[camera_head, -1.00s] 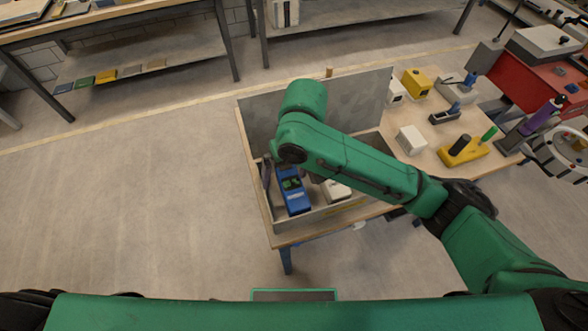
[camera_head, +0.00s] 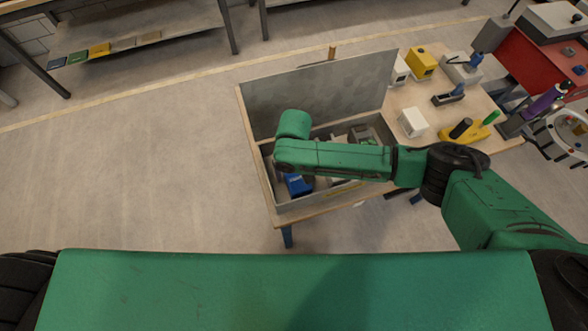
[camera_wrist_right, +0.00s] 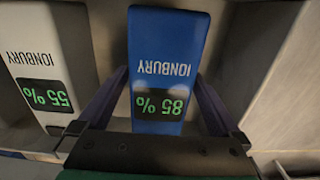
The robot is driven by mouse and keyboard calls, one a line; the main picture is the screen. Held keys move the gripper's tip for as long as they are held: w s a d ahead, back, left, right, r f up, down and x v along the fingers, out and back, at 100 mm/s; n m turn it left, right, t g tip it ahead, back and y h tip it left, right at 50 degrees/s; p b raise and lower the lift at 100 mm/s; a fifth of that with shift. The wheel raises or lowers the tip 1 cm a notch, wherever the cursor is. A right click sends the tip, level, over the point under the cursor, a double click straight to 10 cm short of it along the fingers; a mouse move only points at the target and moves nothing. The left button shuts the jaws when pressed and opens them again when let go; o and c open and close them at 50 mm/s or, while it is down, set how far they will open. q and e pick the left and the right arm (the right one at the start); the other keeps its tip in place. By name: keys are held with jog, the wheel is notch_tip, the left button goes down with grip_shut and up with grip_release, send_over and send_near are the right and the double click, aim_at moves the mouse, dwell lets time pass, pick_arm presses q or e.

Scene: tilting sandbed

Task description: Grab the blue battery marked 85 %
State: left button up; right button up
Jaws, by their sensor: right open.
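The blue battery marked 85 % (camera_wrist_right: 158,70) lies in the grey bin, its lettering upside down in the right wrist view. In the head view, part of the blue battery (camera_head: 297,186) shows below my right arm. My right gripper (camera_wrist_right: 160,78) is open, with one finger along each side of the battery. I cannot tell whether the fingers touch it. In the head view my forearm and wrist hide these fingers. My left gripper is not in view.
A white battery marked 55 % (camera_wrist_right: 50,65) lies left of the blue one in the wrist view. The bin's tall back panel (camera_head: 320,90) stands behind my arm. A white box (camera_head: 412,122) and a yellow holder (camera_head: 468,134) stand right of the bin.

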grip_shut()
jog(key=shift+w+a, duration=0.1)
jog(key=shift+w, duration=0.05)
jog(key=shift+r, duration=0.15)
